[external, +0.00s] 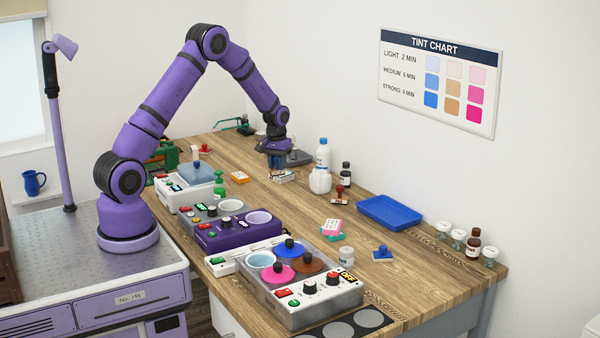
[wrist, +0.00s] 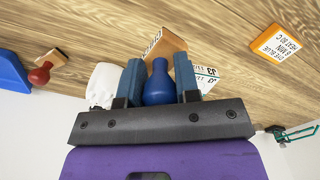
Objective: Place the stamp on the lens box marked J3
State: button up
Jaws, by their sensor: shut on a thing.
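My gripper (wrist: 158,82) is shut on the blue handle of a stamp (wrist: 158,88), which sits upright between its two blue fingers. A tan block with a pale lettered face shows just beyond the handle; I cannot tell if it is the stamp's base. The white lens box marked J3 (wrist: 207,76) shows beside and partly behind the right finger. In the external view my gripper (external: 276,166) is low over the small white box (external: 285,178) at the far part of the table. I cannot tell whether stamp and box touch.
A red-handled stamp (external: 339,195) and a blue tray (external: 390,212) are nearer. An orange box (external: 240,177) lies left. Another blue stamp (external: 382,253) lies further forward. Dye machines (external: 240,224) line the left edge.

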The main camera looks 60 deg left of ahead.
jog(key=s+a+n, duration=0.2)
jog(key=s+a, duration=0.4)
jog(key=a, duration=0.3)
jog(key=w+a, duration=0.1)
jog(key=w, duration=0.4)
jog(key=w+a+f, duration=0.1)
jog(key=w, duration=0.4)
jog(key=w+a, duration=0.2)
jog(key=w, duration=0.3)
jog(key=shift+w+f, duration=0.15)
jog(key=shift+f, duration=1.9)
jog(key=shift+f, duration=0.2)
jog(key=o, duration=0.9)
jog(key=shift+r, duration=0.1)
notch_tip(320, 180, up, 12)
jog(key=shift+r, duration=0.1)
